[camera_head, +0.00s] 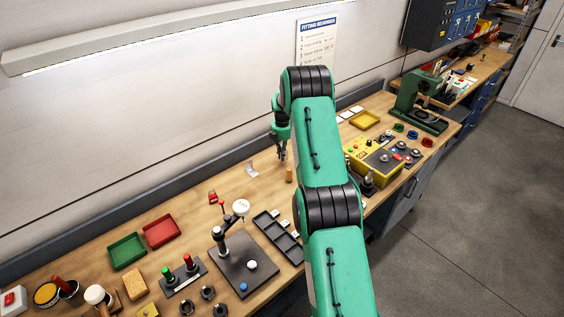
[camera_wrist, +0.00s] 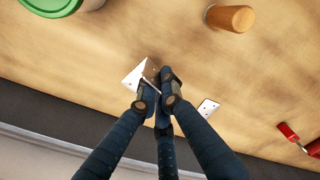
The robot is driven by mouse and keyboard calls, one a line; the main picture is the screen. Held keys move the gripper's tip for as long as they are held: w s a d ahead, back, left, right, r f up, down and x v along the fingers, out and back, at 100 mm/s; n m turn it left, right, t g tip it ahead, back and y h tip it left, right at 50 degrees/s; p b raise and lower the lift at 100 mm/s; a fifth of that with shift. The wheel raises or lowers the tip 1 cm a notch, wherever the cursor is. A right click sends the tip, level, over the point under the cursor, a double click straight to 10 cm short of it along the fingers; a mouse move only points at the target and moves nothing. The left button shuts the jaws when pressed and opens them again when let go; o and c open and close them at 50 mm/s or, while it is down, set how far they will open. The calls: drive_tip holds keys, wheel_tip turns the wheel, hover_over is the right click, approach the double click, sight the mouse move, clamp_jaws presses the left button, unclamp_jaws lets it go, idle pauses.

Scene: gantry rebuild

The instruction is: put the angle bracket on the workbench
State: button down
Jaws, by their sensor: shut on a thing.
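My gripper (camera_wrist: 158,88) points down over the wooden workbench (camera_head: 190,200), near its wall side. In the wrist view its fingers are shut on a silvery folded metal piece, the angle bracket (camera_wrist: 134,77), which sticks out to the left of the fingertips. The fingers hide part of it. In the head view my gripper (camera_head: 282,156) is behind my arm's left edge, and the held bracket is too small to make out there. I cannot tell whether the bracket touches the bench top.
A pale bent metal piece (camera_head: 252,169) lies on the bench left of my gripper. A wooden peg (camera_head: 289,175) stands close by. Bare wood surrounds the gripper.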

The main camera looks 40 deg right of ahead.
drive_tip(key=shift+f, duration=1.85)
drive_tip(key=shift+f, duration=0.15)
drive_tip(key=c, duration=1.9)
unclamp_jaws()
drive_tip(key=shift+c, duration=0.2)
wheel_tip(320, 180, up, 12)
